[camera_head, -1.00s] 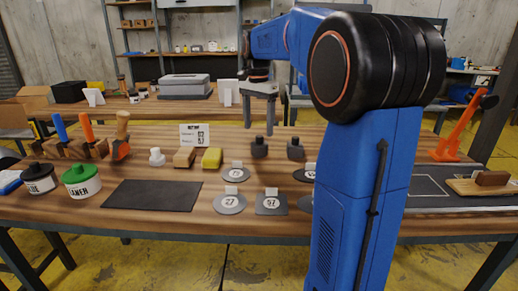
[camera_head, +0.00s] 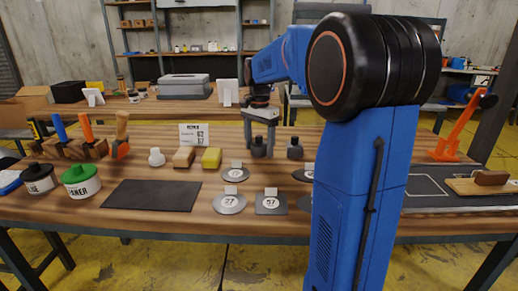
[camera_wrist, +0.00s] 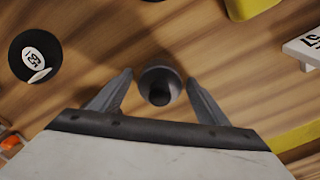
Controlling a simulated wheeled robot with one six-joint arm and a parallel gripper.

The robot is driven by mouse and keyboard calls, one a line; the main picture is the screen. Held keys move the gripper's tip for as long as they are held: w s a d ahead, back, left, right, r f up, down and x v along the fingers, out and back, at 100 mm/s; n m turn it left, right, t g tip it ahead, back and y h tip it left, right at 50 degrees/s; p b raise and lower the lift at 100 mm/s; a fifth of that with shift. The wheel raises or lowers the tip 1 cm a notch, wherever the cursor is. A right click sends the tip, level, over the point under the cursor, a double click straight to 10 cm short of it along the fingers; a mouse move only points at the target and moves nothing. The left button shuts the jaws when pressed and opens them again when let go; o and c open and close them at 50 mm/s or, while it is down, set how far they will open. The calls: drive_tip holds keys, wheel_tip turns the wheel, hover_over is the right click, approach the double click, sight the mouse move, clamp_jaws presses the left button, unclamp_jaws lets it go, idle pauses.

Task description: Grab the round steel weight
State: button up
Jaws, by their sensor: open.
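The round steel weight (camera_head: 259,150) is a small dark grey cylinder with a knob on top, standing upright on the wooden table. The wrist view shows it from above as a round weight (camera_wrist: 160,87). My gripper (camera_head: 259,145) points down over it with its fingers open. In the wrist view my gripper (camera_wrist: 160,78) has one finger on each side of the weight, with a visible gap on both sides. A second dark weight (camera_head: 295,150) stands just to the right in the head view.
Flat numbered plates, including a round grey one (camera_head: 229,204) and a square one (camera_head: 271,204), lie in front. A yellow block (camera_head: 211,158), a tan block (camera_head: 184,157) and a white piece (camera_head: 156,157) stand to the left. A dark mat (camera_head: 152,195) lies front left.

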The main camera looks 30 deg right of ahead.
clamp_jaws()
drive_tip(key=shift+r, duration=0.15)
